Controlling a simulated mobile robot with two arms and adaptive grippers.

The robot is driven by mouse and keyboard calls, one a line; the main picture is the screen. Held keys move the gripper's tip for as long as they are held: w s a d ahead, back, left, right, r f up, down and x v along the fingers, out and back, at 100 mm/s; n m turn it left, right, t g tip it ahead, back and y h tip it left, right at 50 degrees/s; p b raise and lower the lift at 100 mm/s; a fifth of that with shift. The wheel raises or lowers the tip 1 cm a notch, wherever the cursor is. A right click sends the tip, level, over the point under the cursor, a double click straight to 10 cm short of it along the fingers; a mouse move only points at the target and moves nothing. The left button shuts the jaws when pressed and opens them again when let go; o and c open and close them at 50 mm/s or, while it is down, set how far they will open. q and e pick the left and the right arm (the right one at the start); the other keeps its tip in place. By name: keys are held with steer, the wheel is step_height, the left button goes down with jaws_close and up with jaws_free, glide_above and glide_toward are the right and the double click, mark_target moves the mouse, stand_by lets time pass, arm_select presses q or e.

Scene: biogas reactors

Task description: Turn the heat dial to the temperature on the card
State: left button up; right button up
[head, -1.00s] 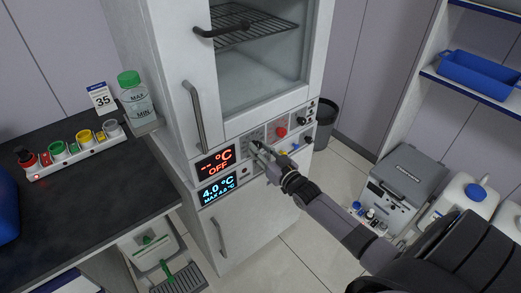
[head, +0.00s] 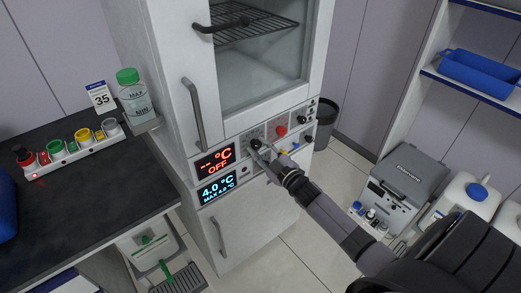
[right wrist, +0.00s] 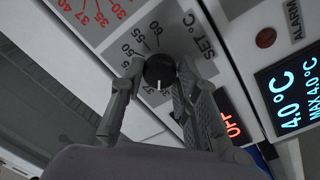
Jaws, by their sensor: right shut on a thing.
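The heat dial (right wrist: 159,70) is a black knob with a white pointer mark, beside the label SET °C, in the right wrist view. The mark points down in that picture, away from the visible numbers 50, 55 and 60. My right gripper (right wrist: 152,85) is shut on the dial, one finger on each side; it also shows in the head view (head: 259,150). The card (head: 101,97) reads 35 and stands on the dark counter. The red display (head: 215,161) reads "-- °C OFF". My left gripper is not in view.
A blue display (head: 217,188) below reads 4.0 °C, MAX 4.0 °C. A red knob (head: 281,131) is right of the dial. A grey case (head: 408,178) stands on the floor at right.

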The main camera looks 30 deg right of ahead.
steer(key=shift+n, duration=0.7)
steer(key=o, duration=1.2)
steer(key=shift+c, duration=0.2)
steer(key=shift+s, duration=0.1)
steer(key=s, duration=1.2)
steer(key=shift+d+f, duration=0.25)
steer(key=shift+d, duration=0.05)
steer(key=shift+w, duration=0.1)
